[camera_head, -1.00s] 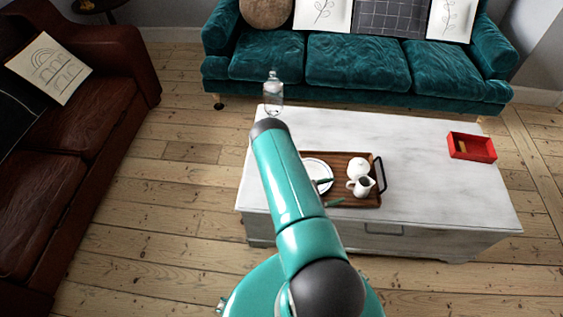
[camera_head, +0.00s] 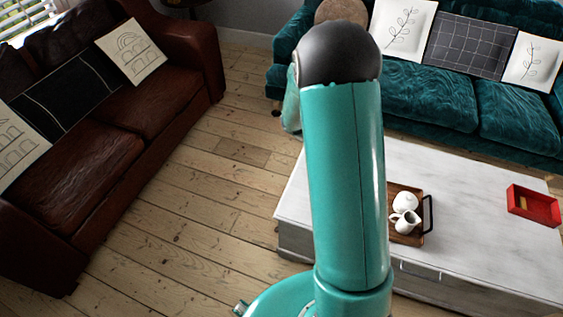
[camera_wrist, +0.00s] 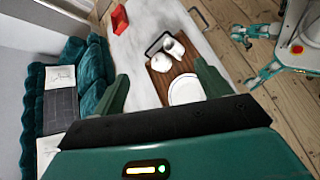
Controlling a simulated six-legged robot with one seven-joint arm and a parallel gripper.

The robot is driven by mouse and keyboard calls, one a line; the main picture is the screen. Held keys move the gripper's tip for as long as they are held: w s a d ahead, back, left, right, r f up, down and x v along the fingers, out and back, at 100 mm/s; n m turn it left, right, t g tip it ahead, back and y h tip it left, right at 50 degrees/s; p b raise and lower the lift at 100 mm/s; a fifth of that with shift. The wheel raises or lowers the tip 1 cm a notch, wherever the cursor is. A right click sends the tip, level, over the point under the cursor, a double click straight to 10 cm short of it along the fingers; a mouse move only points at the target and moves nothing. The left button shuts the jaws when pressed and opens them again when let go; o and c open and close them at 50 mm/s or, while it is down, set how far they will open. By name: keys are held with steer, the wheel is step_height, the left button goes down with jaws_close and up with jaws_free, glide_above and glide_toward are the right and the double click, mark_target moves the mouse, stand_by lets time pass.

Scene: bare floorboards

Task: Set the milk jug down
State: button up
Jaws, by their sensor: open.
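The white milk jug (camera_head: 405,222) stands upright on the wooden tray (camera_head: 421,195), beside a round white pot (camera_head: 405,201). The tray lies on the pale table. In the wrist view, the jug (camera_wrist: 175,47) and the pot (camera_wrist: 160,64) sit near the tray's black handle, with a white plate (camera_wrist: 187,90) at the other end. My gripper (camera_wrist: 161,68) is open and empty, its two green fingers spread wide. It is raised well apart from the jug. My arm hides the gripper and the tray's left part in the head view.
A red box (camera_head: 534,206) stands on the table (camera_head: 465,190) at the right. A teal sofa (camera_head: 425,95) is behind the table and a brown leather sofa (camera_head: 92,155) at the left. Bare floorboards (camera_head: 190,200) lie open between them.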

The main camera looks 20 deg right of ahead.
steer(key=s+a+r+m+t+y, duration=0.1)
steer(key=s+a+r+t+y, duration=0.2)
steer(key=a+r, duration=0.4)
steer(key=s+a+r+m+t+y, duration=0.1)
steer(key=s+a+r+t+y, duration=0.1)
steer(key=a+r+t, duration=0.3)
steer(key=s+a+r+m+t+y, duration=0.1)
steer(key=s+a+r+t+y, duration=0.2)
steer(key=a+r, duration=0.7)
steer(key=s+a+t, duration=0.1)
steer(key=s+a, duration=0.1)
steer(key=a, duration=0.2)
steer(key=shift+a+r+m+y, duration=0.2)
steer(key=shift+r+m+y, duration=0.1)
steer(key=shift+r, duration=0.1)
